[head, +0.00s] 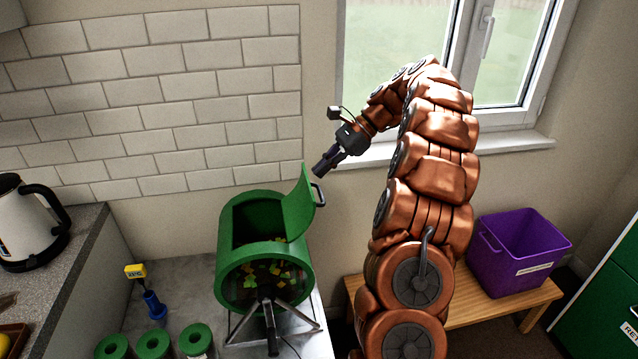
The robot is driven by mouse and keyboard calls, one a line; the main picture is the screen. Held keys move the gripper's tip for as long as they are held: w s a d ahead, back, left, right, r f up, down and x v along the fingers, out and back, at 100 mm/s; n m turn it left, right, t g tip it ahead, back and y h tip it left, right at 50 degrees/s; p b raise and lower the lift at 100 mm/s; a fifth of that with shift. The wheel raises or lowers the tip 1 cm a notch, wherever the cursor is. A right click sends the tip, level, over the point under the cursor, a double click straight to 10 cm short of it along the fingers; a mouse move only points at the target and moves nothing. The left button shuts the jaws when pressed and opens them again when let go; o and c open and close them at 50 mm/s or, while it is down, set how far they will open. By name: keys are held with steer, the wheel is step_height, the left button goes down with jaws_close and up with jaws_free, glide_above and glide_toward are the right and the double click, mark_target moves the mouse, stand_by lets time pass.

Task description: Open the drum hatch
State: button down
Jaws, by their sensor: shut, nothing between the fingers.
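The green drum (232,232) stands on a metal stand on the low grey worktop. Its hatch (298,205) is swung up and stands roughly upright at the right side of the opening. The top opening shows dark inside, and colourful scraps show through the drum's round front. The hatch has a dark handle (319,194) on its right side. My gripper (318,173) is shut and empty, just above the handle and close to it. I cannot tell whether its fingertips touch the handle or the hatch.
A kettle (28,225) stands on the counter at left. A purple bin (515,250) sits on a wooden bench (480,314) at right. The window is behind my arm.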

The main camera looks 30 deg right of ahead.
mark_target(308, 180)
steer(key=d+f+m+t, duration=0.1)
steer(key=d+f+m, duration=0.15)
steer(key=d, duration=0.55)
steer(key=shift+a+r+p+x, duration=0.1)
steer(key=shift+r+p+x, duration=0.1)
steer(key=shift+x, duration=1.35)
steer(key=shift+a+r+p+x, duration=0.1)
steer(key=shift+a+p+x, duration=0.05)
steer(key=shift+x, duration=1.35)
steer(key=shift+a+r+p+x, duration=0.1)
steer(key=shift+r+p+x, duration=0.1)
steer(key=shift+x, duration=1.35)
steer(key=shift+w, duration=0.15)
steer(key=a+r+p, duration=0.1)
steer(key=w+a+r+h+p, duration=0.1)
steer(key=shift+a, duration=0.35)
steer(key=shift+d, duration=0.1)
steer(key=shift+r, duration=0.1)
